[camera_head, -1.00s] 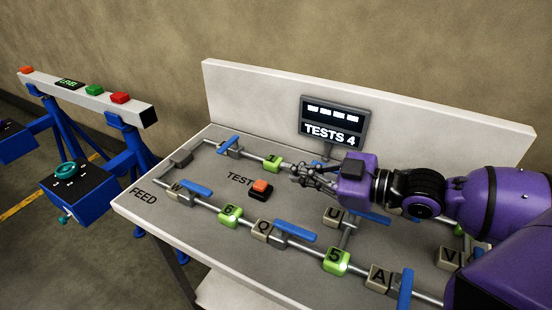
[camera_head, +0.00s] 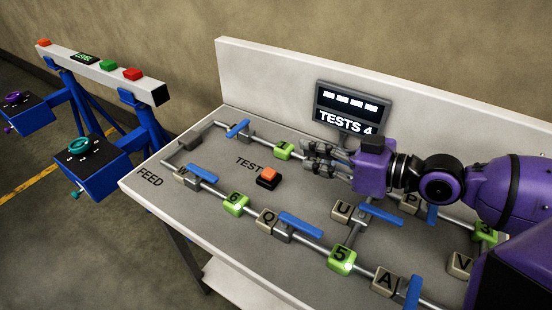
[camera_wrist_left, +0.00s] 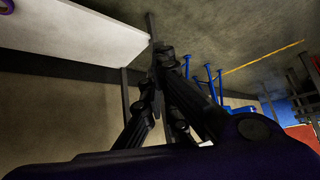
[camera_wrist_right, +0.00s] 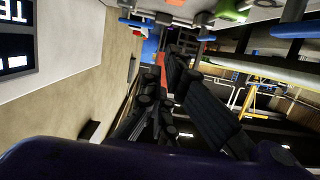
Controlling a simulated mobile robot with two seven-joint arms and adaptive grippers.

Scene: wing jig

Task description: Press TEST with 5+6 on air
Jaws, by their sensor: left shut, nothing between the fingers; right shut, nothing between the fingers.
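The TEST button (camera_head: 268,175) is an orange cap on a black base on the grey board. A green block marked 6 (camera_head: 236,204) and a green block marked 5 (camera_head: 342,260) sit on the front pipe. The display (camera_head: 352,108) reads TESTS 4 below a row of white bars. My right gripper (camera_head: 308,157) is shut and empty above the board, to the right of the button and apart from it, beside green block 1 (camera_head: 284,150). Its fingers also show in the right wrist view (camera_wrist_right: 170,75). My left gripper (camera_wrist_left: 160,65) is shut and empty in the left wrist view, outside the head view.
Blue lever handles (camera_head: 300,225) stick out along the pipes. Beige letter blocks such as Q (camera_head: 268,220) and A (camera_head: 386,281) sit between them. A white back panel (camera_head: 290,85) bounds the board. A blue stand with a white beam (camera_head: 100,70) stands at left.

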